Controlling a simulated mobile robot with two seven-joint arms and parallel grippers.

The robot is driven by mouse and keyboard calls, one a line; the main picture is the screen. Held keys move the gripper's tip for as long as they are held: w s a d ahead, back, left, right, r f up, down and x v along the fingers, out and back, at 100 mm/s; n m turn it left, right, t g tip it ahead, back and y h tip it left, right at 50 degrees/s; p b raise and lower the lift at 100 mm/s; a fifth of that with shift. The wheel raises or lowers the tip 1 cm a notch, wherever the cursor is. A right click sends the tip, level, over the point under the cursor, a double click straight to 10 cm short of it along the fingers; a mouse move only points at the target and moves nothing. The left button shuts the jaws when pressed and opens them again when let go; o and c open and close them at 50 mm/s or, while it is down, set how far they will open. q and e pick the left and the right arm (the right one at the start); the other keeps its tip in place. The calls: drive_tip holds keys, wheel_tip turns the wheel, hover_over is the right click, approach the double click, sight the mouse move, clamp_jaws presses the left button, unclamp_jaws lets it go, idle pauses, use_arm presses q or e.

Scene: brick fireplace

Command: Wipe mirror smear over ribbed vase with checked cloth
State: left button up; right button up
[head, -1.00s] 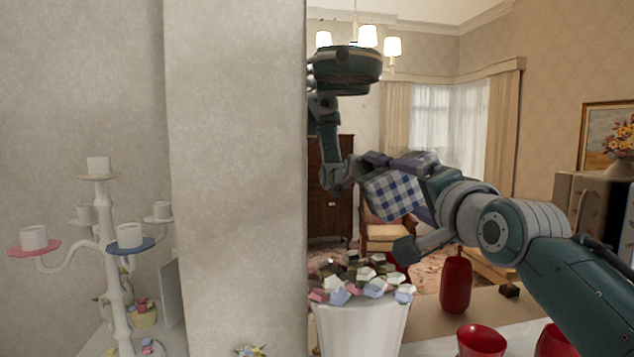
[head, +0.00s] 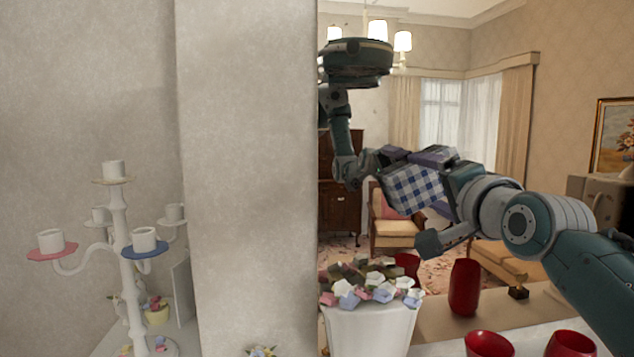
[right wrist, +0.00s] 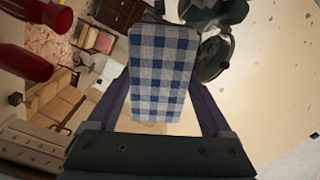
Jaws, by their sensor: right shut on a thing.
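My right gripper (head: 418,170) is shut on the blue-and-white checked cloth (head: 412,190), held up in front of the mirror (head: 455,50). The cloth also fills the middle of the right wrist view (right wrist: 163,75), between my two fingers. A white vase (head: 370,335) full of pastel flower-like pieces stands below and left of the gripper. A tall red vase (head: 465,288) stands below and right of it. I cannot make out ribs on either. No clear smear shows in the head view; brownish specks show on the pale area right of the cloth in the right wrist view. My left gripper is out of view.
A white candelabra (head: 120,230) with pink and blue dishes stands at the left. A thick pale pillar (head: 245,180) borders the mirror. The mirror reflects my body, a chair and curtains.

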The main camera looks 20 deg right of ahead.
drive_tip(key=s+d+b, duration=0.2)
drive_tip(key=d+b, duration=0.1)
drive_tip(key=d, duration=0.6)
drive_tip(key=shift+d, duration=0.1)
drive_tip(key=shift+c, duration=0.6)
drive_tip(key=a, duration=0.1)
drive_tip(key=p, duration=0.1)
drive_tip(key=a+p, duration=0.1)
drive_tip(key=shift+w+a+r, duration=0.2)
drive_tip(key=shift+w+a, duration=0.05)
drive_tip(key=shift+a, duration=0.1)
drive_tip(key=shift+w+a+f+p, duration=0.15)
drive_tip(key=shift+w+a+p, duration=0.05)
drive_tip(key=shift+a+p, duration=0.45)
drive_tip(key=shift+w+a+p, duration=0.15)
drive_tip(key=shift+a+p, duration=0.45)
drive_tip(key=shift+a, duration=0.3)
drive_tip(key=shift+w+a+p, duration=0.15)
drive_tip(key=shift+a+p, duration=0.2)
drive_tip(key=shift+a, duration=0.4)
drive_tip(key=shift+w+a+p, duration=0.15)
drive_tip(key=shift+a+p, duration=0.15)
drive_tip(key=shift+a, duration=0.4)
drive_tip(key=shift+w+a+p, duration=0.2)
drive_tip(key=shift+w+a, duration=0.05)
drive_tip(key=shift+a, duration=0.55)
drive_tip(key=shift+w+a+p, duration=0.2)
drive_tip(key=shift+a, duration=0.55)
